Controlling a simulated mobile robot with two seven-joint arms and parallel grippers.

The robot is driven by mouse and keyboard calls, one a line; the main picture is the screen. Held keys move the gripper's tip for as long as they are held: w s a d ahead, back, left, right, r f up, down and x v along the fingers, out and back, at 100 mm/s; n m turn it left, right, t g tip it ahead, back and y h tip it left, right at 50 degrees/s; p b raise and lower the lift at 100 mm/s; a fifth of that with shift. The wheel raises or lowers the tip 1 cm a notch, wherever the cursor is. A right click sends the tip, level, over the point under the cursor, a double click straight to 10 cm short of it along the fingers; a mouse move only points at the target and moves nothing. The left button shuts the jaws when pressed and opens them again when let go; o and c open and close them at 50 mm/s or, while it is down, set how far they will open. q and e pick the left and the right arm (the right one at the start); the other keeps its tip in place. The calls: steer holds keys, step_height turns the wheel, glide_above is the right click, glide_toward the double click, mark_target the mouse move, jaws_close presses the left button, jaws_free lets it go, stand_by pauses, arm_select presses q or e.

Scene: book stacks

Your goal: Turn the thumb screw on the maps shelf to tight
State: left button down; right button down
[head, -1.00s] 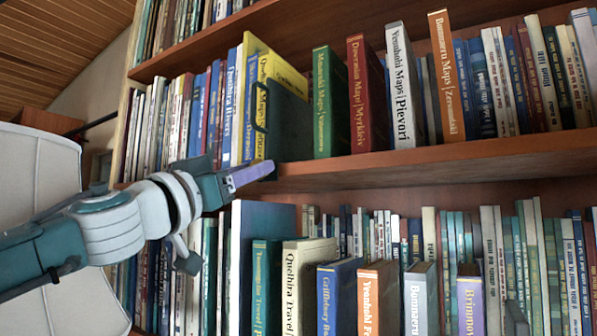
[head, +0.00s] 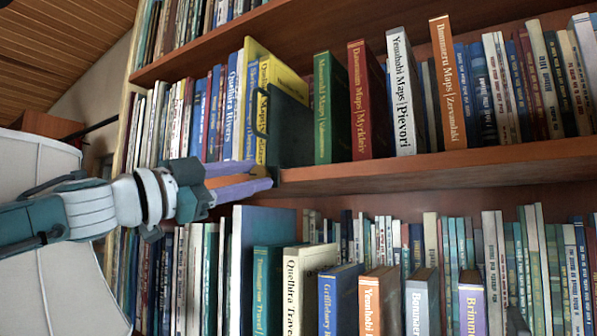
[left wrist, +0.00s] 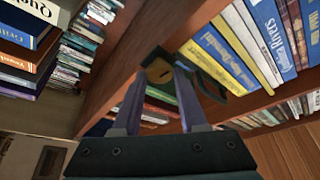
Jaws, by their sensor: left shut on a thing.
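The maps shelf (head: 430,165) is a reddish wood board with several map books on it. My left gripper (head: 272,175) reaches in from the left to the front edge of this shelf, below the dark green bookend (head: 290,128). In the left wrist view its two purple fingers (left wrist: 160,82) are either side of a small brass thumb screw (left wrist: 158,70) in a dark mount at the shelf edge. The gripper is shut on the screw. In the head view the fingers mostly hide the screw, and no tight mark is readable. My right gripper is out of view.
Yellow books (head: 272,68) stand left of the bookend, and green, red and white map books stand right of it. The lower shelf holds travel books, including a tall blue one (head: 262,222), just below my gripper.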

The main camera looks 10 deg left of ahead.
arm_select(q)
steer(key=m, duration=0.1)
steer(key=m+g+p, duration=0.1)
steer(key=m, duration=0.2)
steer(key=shift+a+r+g+p, duration=0.15)
steer(key=shift+r+g+p, duration=0.15)
steer(key=shift+g+p, duration=0.1)
steer(key=m+g+p, duration=0.1)
steer(key=m, duration=0.1)
steer(key=m+p, duration=0.1)
steer(key=m, duration=0.2)
steer(key=shift+r+g, duration=0.1)
steer(key=shift+g, duration=0.3)
steer(key=m+p, duration=0.2)
steer(key=m+g+y+p, duration=0.1)
steer(key=m+p, duration=0.1)
steer(key=shift+r+m+y, duration=0.15)
steer(key=shift+m+y, duration=0.15)
steer(key=shift+m+y+p, duration=0.5)
steer(key=shift+m+p, duration=0.3)
steer(key=shift+p, duration=0.1)
steer(key=shift+g, duration=0.3)
steer(key=shift+f, duration=0.2)
steer(key=shift+c, duration=2.3)
jaws_free()
